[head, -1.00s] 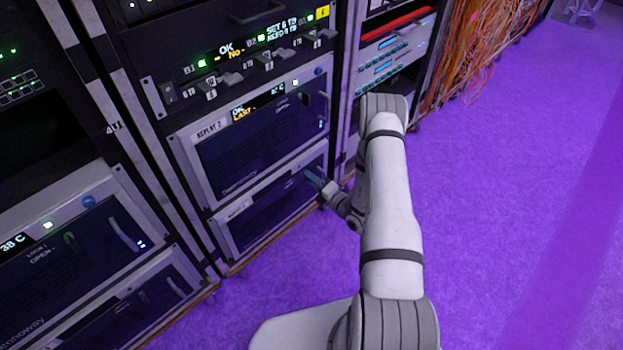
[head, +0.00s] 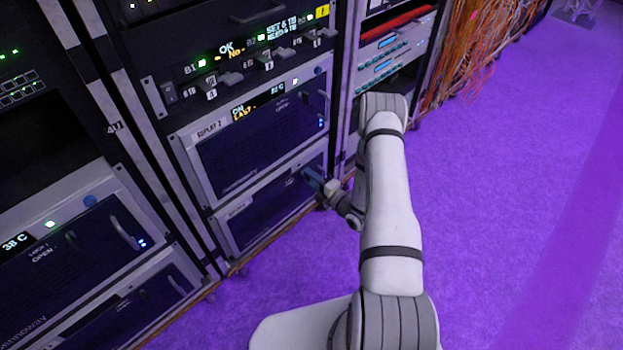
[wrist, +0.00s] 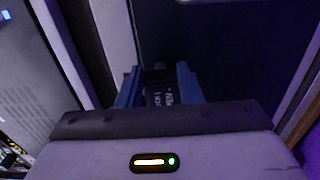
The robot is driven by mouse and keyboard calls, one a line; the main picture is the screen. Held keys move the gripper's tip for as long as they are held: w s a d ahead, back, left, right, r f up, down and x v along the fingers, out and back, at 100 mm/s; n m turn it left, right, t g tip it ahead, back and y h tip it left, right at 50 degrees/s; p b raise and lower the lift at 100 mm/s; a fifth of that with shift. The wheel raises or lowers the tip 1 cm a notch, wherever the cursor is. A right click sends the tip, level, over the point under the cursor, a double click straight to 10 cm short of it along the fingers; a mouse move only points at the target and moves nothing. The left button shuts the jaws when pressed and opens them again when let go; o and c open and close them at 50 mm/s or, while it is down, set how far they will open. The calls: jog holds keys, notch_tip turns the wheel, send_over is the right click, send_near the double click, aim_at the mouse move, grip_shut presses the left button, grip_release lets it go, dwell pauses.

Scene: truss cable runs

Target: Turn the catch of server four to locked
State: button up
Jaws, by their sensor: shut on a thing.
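My gripper (head: 314,179) is at the right part of the lowest dark-fronted server (head: 265,210) in the middle rack, below the unit labelled REPLAY 2 (head: 255,140). In the wrist view the two blue fingers of my gripper (wrist: 158,86) are shut on a small dark catch (wrist: 155,77) on the dark panel. Small white lettering shows just below the catch, partly blurred; I cannot read it surely. The catch's angle is hard to tell. The lower server's own label is unreadable, so I cannot tell its number.
A neighbouring rack (head: 85,240) stands at the left, with its own server and handle. Orange cables (head: 475,45) hang at the upper right. The purple floor (head: 520,200) is clear on the right. A pale rack edge lies close beside my gripper.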

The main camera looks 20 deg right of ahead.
jog(key=o, duration=1)
jog(key=shift+p+v, duration=1)
jog(key=shift+v, duration=2.9)
